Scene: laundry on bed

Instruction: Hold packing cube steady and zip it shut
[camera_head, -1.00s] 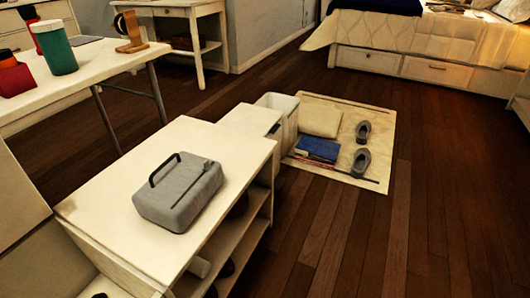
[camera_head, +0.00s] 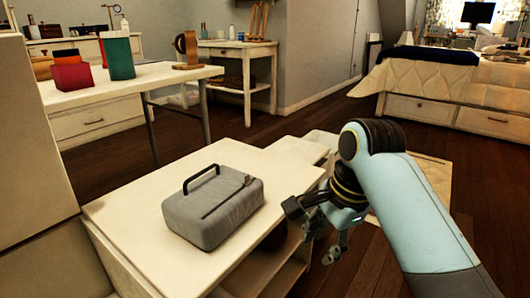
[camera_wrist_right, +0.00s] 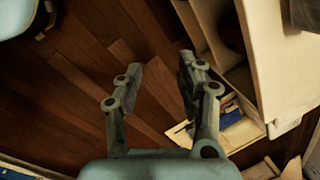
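The grey packing cube (camera_head: 225,222) sits on the white top of a low shelf unit (camera_head: 135,228) in the head view. It has a black handle standing up at its back left edge and a dark zipper line across its top. I cannot tell how far the zipper is closed. My right gripper (camera_head: 314,232) is to the right of the cube, apart from it, beyond the shelf's right edge. In the right wrist view its two fingers (camera_wrist_right: 160,80) are spread with nothing between them. My left gripper is not in view.
My right arm hides part of the floor mat (camera_head: 432,172). A white table (camera_head: 150,78) with green and red containers stands behind the shelf. The bed (camera_head: 450,85) is at the back right. Wood floor lies open between them.

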